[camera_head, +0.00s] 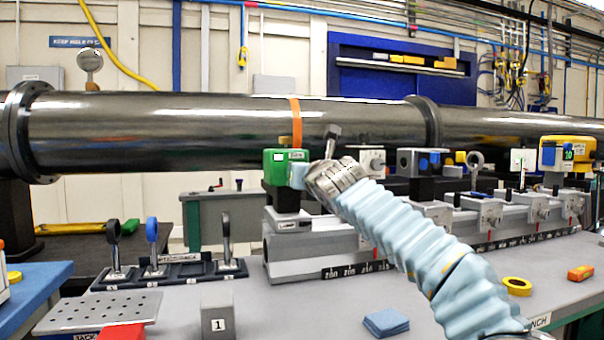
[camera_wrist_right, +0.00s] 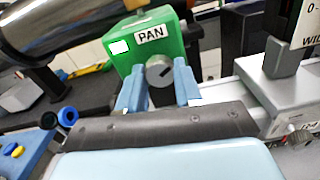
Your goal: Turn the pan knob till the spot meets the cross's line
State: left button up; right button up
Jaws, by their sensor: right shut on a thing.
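The green box (camera_head: 275,168) stands on the rail at the middle of the bench in the head view. In the right wrist view the green box (camera_wrist_right: 118,25) carries a PAN label and a small white patch. The grey pan knob (camera_wrist_right: 158,70) has a dark slanted mark on its face. My right gripper (camera_wrist_right: 159,88) is shut on the knob, one light-blue finger on each side. In the head view my right gripper (camera_head: 298,176) reaches the box's right side and hides the knob. I cannot make out the spot or the cross. My left gripper is not in view.
A long dark pipe (camera_head: 180,130) runs behind the bench. A rack of posts (camera_head: 170,272) and a block marked 1 (camera_head: 218,312) stand left of the rail. More rail-mounted devices (camera_head: 490,213) stand to the right. A blue pad (camera_head: 386,322) and yellow tape (camera_head: 517,286) lie in front.

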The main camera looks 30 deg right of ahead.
jog(key=n+p, duration=0.3)
jog(key=p, duration=0.1)
jog(key=shift+n, duration=0.3)
jog(key=o, duration=1)
jog(key=shift+o, duration=0.2)
jog(key=b+v, duration=0.1)
jog(key=v, duration=1.2)
jog(key=shift+s, duration=0.4)
